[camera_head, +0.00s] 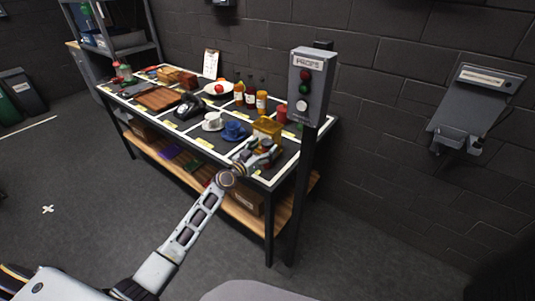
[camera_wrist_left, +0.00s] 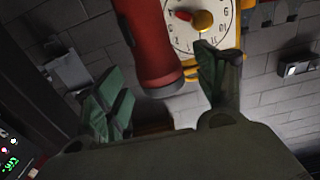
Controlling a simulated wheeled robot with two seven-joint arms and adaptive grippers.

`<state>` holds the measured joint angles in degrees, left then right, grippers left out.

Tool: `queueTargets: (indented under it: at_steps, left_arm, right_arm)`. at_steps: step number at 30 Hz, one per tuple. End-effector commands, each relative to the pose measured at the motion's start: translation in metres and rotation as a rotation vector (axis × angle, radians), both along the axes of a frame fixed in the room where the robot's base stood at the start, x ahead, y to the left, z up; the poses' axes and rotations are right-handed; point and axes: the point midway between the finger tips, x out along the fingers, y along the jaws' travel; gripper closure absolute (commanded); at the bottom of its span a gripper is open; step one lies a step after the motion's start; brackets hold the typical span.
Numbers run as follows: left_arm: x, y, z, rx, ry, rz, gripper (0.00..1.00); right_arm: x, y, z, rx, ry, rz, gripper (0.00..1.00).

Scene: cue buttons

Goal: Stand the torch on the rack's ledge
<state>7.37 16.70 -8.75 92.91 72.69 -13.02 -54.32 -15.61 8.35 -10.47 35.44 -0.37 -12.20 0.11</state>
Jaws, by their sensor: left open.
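The torch (camera_wrist_left: 150,45) is a red cylinder with a wider dark-rimmed end, large in the left wrist view. My left gripper (camera_wrist_left: 165,90) is open, and the torch's wide end lies between its spread fingers, with a gap visible at the left finger. In the head view my left gripper (camera_head: 260,152) is over the near right corner of the props table (camera_head: 268,182). A red cylinder (camera_head: 282,116) stands behind it; I cannot tell if it is the torch. A grey wall rack (camera_head: 470,100) with a small ledge hangs at the right. My right gripper is out of view.
A yellow clock (camera_wrist_left: 197,25) is beside the torch; it looks amber in the head view (camera_head: 267,127). A signal box (camera_head: 306,85) on a dark post stands at the table's right corner. Cups, bottles and a telephone (camera_head: 190,106) fill the table.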

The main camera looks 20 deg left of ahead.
Motion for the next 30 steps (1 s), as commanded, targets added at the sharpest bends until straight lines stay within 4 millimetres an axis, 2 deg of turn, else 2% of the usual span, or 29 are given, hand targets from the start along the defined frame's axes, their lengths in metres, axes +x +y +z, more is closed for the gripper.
queueTargets:
  at_steps: [10,26,27,30]
  left_arm:
    - [0.023,-0.008,0.0,-0.001,0.0,0.0,0.29]
    - [0.025,-0.009,0.0,0.0,0.0,0.0,0.29]
    - [0.025,-0.009,0.0,0.0,0.0,0.0,0.3]
    - [0.025,-0.009,0.0,0.0,0.0,0.0,0.43]
  right_arm:
    - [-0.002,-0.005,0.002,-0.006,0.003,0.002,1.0]
    - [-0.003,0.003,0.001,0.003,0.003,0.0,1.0]
    - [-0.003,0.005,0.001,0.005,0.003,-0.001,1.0]
    - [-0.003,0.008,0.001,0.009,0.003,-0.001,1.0]
